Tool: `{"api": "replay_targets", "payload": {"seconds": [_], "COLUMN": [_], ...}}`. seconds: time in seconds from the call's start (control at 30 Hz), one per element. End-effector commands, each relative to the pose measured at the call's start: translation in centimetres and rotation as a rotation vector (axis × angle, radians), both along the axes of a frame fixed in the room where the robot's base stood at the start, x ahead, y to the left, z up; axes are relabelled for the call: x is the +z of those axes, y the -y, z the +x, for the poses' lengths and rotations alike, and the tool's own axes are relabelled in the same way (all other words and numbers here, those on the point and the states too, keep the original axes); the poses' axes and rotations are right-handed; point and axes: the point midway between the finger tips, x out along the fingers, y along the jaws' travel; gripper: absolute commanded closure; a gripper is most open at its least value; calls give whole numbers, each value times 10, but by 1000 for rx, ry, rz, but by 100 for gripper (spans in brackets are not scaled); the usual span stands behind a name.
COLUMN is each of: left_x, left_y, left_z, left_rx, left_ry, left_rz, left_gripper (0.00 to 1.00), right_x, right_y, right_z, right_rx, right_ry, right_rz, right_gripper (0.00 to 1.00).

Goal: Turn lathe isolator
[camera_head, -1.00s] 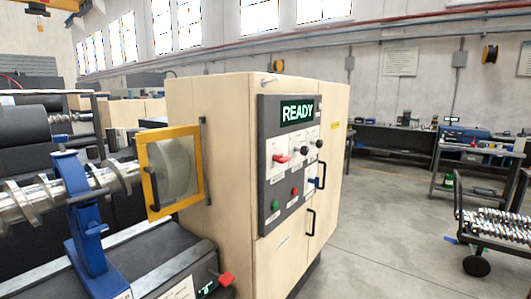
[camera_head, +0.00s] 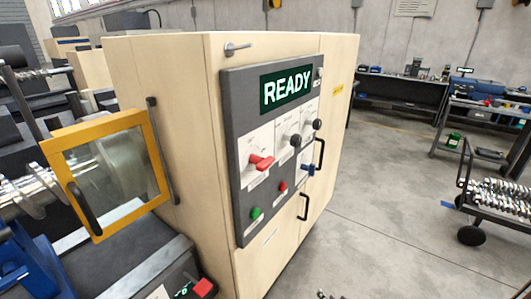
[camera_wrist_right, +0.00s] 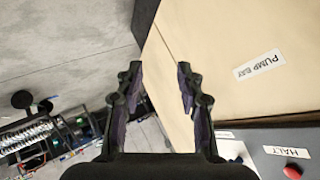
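A grey control panel (camera_head: 235,95) on the pale lathe cabinet carries a green READY display (camera_head: 286,86). Below the display sits a red lever switch (camera_head: 262,162) on a white plate; its lettering is too small to read, so I cannot confirm it is the isolator. Black knobs (camera_head: 318,124) and a blue lever (camera_head: 308,169) sit to its right. In the right wrist view my right gripper (camera_wrist_right: 158,88) is open and empty, with the cabinet face and a red button (camera_wrist_right: 292,172) labelled HALT beyond it. My left gripper is not in view.
A yellow-framed guard window (camera_head: 107,172) juts from the cabinet's left side. Green button (camera_head: 256,213) sits low on the panel. Black door handles (camera_head: 304,207) stick out at right. A cart of metal parts (camera_head: 500,195) stands at far right; the floor between is clear.

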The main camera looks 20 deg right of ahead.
Motion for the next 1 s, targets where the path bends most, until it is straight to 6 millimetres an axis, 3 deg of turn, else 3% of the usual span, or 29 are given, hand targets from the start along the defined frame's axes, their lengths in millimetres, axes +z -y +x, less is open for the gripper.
{"api": "replay_targets", "payload": {"seconds": [0.03,0.07,0.1,0.2,0.3,0.4,0.5,0.57,0.77,1.0], "left_x": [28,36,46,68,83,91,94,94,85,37], "left_y": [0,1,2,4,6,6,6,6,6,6], "left_z": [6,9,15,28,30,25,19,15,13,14], "left_rx": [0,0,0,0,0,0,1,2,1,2], "left_ry": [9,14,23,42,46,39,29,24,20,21], "left_rz": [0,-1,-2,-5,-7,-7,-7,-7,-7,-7], "left_gripper": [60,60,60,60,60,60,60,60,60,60], "right_x": [83,125,179,305,402,466,498,506,505,498], "right_y": [-9,-18,-30,-69,-106,-134,-149,-154,-154,-158], "right_z": [29,43,57,72,66,52,42,38,40,60], "right_rx": [-25,-41,-55,-55,-26,7,27,35,32,29], "right_ry": [113,180,260,418,513,557,573,577,584,594], "right_rz": [80,145,234,462,667,818,906,931,943,945], "right_gripper": [62,62,62,62,62,62,62,62,62,62]}}
